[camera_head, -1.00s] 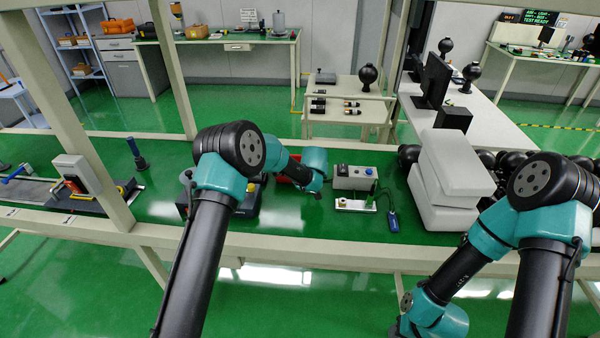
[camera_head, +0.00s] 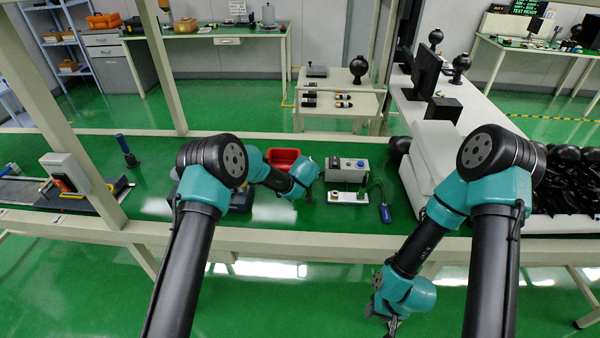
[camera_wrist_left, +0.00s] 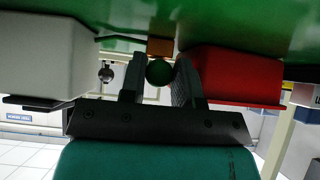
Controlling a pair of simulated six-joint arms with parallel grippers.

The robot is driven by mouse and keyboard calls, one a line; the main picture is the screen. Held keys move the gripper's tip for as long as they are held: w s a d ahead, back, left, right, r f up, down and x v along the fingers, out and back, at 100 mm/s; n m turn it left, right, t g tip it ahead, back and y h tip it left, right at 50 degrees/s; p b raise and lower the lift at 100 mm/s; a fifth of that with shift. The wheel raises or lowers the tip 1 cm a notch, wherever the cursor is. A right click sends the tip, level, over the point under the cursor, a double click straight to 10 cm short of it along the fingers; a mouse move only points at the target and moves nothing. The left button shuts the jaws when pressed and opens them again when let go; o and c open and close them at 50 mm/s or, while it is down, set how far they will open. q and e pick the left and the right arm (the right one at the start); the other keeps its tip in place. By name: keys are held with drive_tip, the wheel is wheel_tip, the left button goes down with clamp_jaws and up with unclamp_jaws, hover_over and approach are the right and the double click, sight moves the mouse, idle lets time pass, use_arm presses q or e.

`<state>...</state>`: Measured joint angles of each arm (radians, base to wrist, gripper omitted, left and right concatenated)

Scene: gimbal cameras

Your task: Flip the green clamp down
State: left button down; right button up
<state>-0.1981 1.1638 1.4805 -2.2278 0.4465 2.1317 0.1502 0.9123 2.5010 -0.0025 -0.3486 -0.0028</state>
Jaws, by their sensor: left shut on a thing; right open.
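My left gripper (camera_head: 308,194) is low over the green bench, between the red bin and the grey control box. In the left wrist view its fingers (camera_wrist_left: 160,82) are closed around a round green end (camera_wrist_left: 159,73), which looks like part of the green clamp. A small orange-brown block (camera_wrist_left: 160,47) shows just behind it. In the head view a white plate (camera_head: 346,199) lies to the right of the gripper, with small green parts (camera_head: 362,189) at its right end. The gripped part is too small to make out there. My right gripper (camera_head: 392,325) hangs open and empty below the bench's front edge.
The red bin (camera_head: 284,158) and grey control box (camera_head: 346,170) stand close to the left gripper. White stacked blocks (camera_head: 420,170) stand farther right. The frame rail (camera_head: 300,232) runs along the front.

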use_arm(q)
drive_tip(key=shift+s+f, duration=0.15)
drive_tip(key=shift+f, duration=0.35)
drive_tip(key=c, duration=0.9)
unclamp_jaws()
drive_tip(key=shift+r, duration=0.15)
drive_tip(key=shift+o, duration=0.2)
drive_tip(key=shift+r, duration=0.15)
drive_tip(key=shift+w+a+r, duration=0.15)
drive_tip(key=shift+w, duration=0.05)
